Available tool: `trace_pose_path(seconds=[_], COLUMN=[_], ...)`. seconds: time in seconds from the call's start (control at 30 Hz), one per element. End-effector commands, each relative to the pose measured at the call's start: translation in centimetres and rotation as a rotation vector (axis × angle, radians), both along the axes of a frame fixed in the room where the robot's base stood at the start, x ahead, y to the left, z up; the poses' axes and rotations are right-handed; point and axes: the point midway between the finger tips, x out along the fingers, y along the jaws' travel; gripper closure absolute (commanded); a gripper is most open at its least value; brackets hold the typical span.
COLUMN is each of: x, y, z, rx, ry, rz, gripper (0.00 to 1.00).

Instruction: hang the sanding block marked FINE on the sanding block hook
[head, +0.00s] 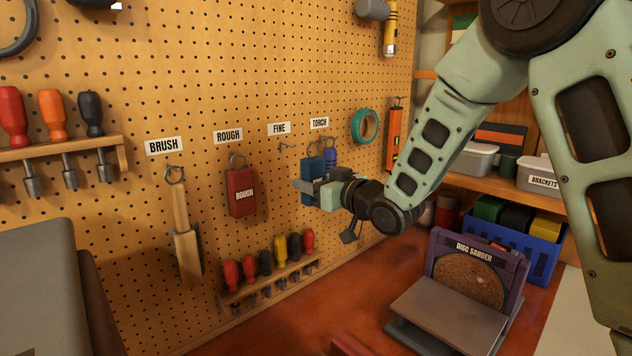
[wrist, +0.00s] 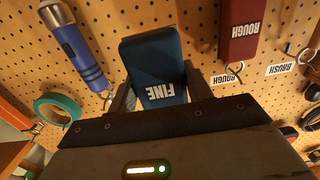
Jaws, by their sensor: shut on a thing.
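The blue sanding block (head: 311,168) is in my gripper (head: 328,194), upright in front of the pegboard, with a ring at its top. In the wrist view the block (wrist: 152,52) shows its FINE marking, upside down, between the two fingers of my gripper (wrist: 158,92). The gripper is shut on it. The bare hook (head: 283,147) under the FINE label (head: 279,128) is to the left of the block and higher in the head view. The block and hook are apart. I cannot make out this hook in the wrist view.
The red ROUGH block (head: 240,192) hangs left of the FINE hook, and the brush (head: 184,230) farther left. The blue torch (head: 331,157) hangs close to the right of the held block. A screwdriver rack (head: 270,283) is below. The disc sander (head: 465,275) stands on the bench.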

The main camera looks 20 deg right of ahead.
Motion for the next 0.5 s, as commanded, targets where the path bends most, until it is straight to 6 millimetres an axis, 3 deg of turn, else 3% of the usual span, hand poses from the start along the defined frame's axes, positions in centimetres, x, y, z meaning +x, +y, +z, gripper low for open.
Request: trace_pose_path(seconds=[0.5], x=[2.8], y=[1.2], z=[-0.2], rx=[0.0], ry=[0.001], rz=[0.0], gripper=[1.0])
